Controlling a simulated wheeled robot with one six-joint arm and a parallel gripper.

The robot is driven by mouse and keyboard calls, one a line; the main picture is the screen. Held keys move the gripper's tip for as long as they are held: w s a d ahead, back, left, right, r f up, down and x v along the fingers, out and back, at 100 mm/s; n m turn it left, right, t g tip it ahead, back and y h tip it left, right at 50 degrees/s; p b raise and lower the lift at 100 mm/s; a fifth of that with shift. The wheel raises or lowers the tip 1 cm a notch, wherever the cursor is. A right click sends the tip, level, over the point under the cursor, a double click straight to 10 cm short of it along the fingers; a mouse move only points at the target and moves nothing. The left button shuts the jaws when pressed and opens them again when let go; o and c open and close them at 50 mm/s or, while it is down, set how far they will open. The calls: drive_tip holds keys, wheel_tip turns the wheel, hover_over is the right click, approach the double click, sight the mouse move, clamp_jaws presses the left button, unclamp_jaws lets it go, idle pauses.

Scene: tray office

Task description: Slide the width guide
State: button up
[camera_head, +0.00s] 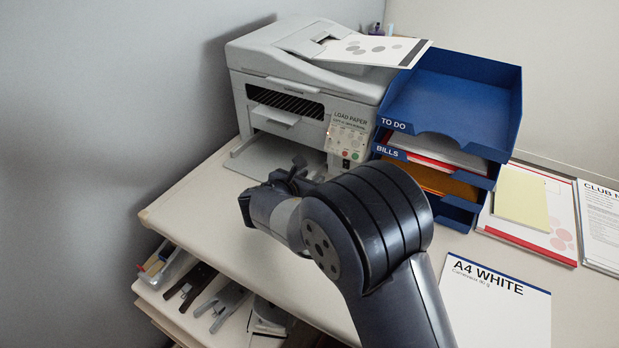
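A grey-white printer (295,95) stands on the desk at the back. Its paper tray (266,155) lies low at the front, partly hidden by my arm. I cannot make out the width guide; it may be behind my gripper. My gripper (292,172) is in front of the printer's lower opening, over or near the tray. The fingers are dark and small in view and point toward the printer. I cannot see whether they touch anything.
Blue stacked letter trays (455,95) stand right of the printer. A printed sheet (372,48) lies on the printer's top. An A4 WHITE pack (497,305) lies at the front right. A shelf below the desk holds staplers (191,287). The desk's left front is clear.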

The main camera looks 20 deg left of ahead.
drive_tip(key=p+v, duration=0.1)
drive_tip(key=v, duration=0.9)
drive_tip(key=shift+s, duration=0.3)
drive_tip(key=shift+w, duration=0.1)
drive_tip(key=b+x, duration=0.1)
drive_tip(key=x, duration=0.9)
drive_tip(key=shift+w, duration=0.15)
drive_tip(key=shift+w+f, duration=0.1)
drive_tip(key=shift+w, duration=0.2)
drive_tip(key=shift+a, duration=0.55)
drive_tip(key=shift+d, duration=0.1)
